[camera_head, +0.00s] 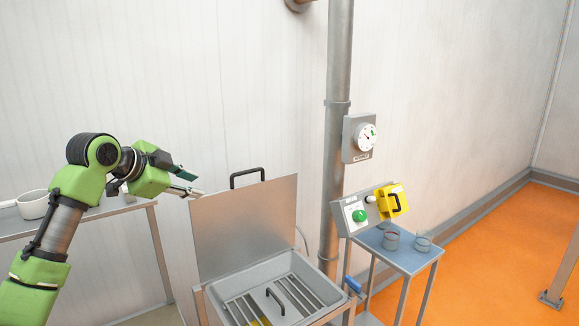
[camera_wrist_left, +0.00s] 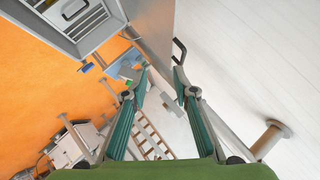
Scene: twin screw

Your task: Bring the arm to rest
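My left arm, green and dark grey, comes in from the left in the head view. My left gripper (camera_head: 188,183) is in the air just left of the upper edge of the raised metal lid (camera_head: 245,222). In the left wrist view the two fingers of the gripper (camera_wrist_left: 162,76) stand apart with nothing between them, so it is open and empty. The lid's dark handle also shows in the left wrist view (camera_wrist_left: 179,50), beyond the fingertips. My right gripper is in neither view.
The open metal basin (camera_head: 270,290) with a grate stands below the lid. Right of it are a control box (camera_head: 355,215) with a green knob, a yellow box (camera_head: 393,202), a small blue table (camera_head: 405,259) and a vertical pipe (camera_head: 336,130). A white pot (camera_head: 33,204) stands on a left table.

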